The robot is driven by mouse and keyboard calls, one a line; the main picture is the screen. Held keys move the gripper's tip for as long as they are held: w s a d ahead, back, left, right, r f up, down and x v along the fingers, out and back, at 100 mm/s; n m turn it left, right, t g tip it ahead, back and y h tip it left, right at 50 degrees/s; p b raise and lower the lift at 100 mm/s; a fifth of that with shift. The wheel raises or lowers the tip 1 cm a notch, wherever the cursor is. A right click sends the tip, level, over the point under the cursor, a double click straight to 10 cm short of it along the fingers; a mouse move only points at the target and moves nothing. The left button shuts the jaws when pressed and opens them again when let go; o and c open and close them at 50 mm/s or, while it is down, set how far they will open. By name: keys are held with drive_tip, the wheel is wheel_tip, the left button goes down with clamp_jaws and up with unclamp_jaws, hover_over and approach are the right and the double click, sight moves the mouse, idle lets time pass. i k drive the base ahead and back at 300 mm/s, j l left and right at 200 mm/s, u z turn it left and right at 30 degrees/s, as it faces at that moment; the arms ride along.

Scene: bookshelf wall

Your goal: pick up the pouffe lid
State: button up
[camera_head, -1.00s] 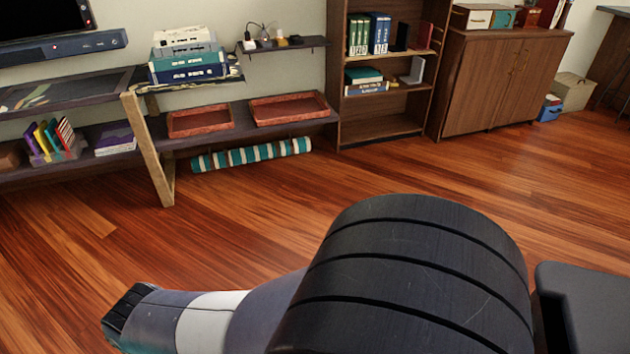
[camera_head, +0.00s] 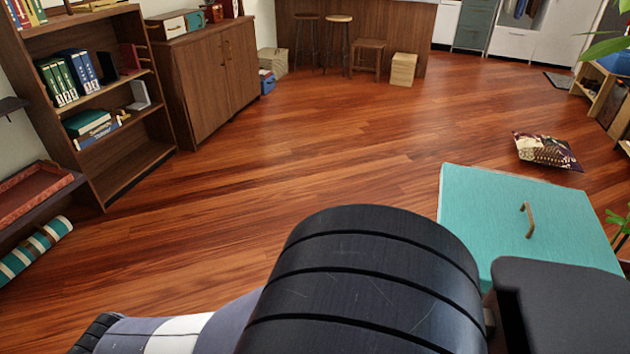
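The pouffe lid (camera_head: 480,215) is a flat teal square panel with a small brass-coloured handle (camera_head: 528,219) standing up near its middle. It lies level at the right of the head view, close to me. My own dark arm parts cover its near left corner and near edge. What lies under the lid is mostly hidden. My gripper cannot be made out in this view; only arm links show along the bottom.
Open wooden floor (camera_head: 300,150) stretches ahead and left. A patterned cushion or mat (camera_head: 546,151) lies beyond the lid. A bookshelf (camera_head: 125,160) and a cabinet (camera_head: 212,80) stand at the left. Stools (camera_head: 338,40) and a box (camera_head: 403,69) stand at the back. Leaves (camera_head: 617,228) edge in at right.

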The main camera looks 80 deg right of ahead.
sight(494, 215)
drive_tip(key=z, duration=3.7)
